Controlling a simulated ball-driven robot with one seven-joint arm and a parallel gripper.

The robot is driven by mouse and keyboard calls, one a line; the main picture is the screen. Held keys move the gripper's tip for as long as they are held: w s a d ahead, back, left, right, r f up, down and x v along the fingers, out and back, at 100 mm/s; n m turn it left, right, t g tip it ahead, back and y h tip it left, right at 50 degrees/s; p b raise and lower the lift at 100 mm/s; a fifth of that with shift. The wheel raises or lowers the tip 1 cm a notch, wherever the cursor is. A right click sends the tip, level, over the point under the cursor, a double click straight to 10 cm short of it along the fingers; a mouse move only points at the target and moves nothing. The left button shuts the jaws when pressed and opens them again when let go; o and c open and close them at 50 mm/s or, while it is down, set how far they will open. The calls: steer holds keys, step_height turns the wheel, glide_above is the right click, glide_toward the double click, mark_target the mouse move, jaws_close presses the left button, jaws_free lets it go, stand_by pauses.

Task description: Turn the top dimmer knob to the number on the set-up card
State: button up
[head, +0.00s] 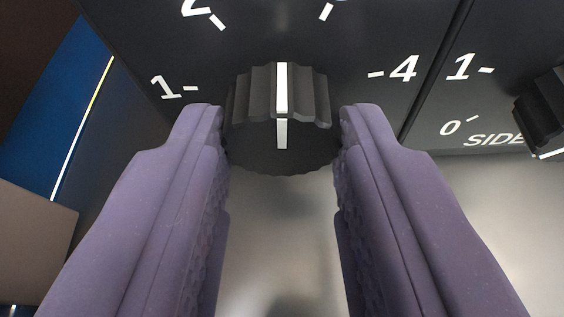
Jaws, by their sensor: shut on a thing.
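A black ribbed dimmer knob (280,135) with a white pointer line stands out from a dark panel (360,40). Its pointer aims straight up in the picture, between the tick by the 2 and a tick right of centre whose number is cut off by the top edge. A 1 shows at the left and a 4 at the right of the knob. My gripper (281,125) has its two purple fingers on either side of the knob and is shut on it. No set-up card can be made out in this view.
A second black knob (545,115) sits at the right edge, on a panel marked 0, 1 and "SIDE". A blue surface with a pale stripe (75,125) and a brownish block (35,235) are at the left. A pale, blurred surface lies below the panel.

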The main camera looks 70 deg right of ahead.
steer(key=shift+r+n+g+p, duration=0.1)
steer(key=shift+n+g+p, duration=0.2)
steer(key=shift+n+p, duration=0.45)
steer(key=o, duration=1)
steer(key=shift+o, duration=0.2)
steer(key=p+v, duration=0.1)
steer(key=v, duration=0.6)
steer(key=shift+w+a+p, duration=0.1)
steer(key=shift+a+p, duration=0.25)
steer(key=shift+a, duration=0.1)
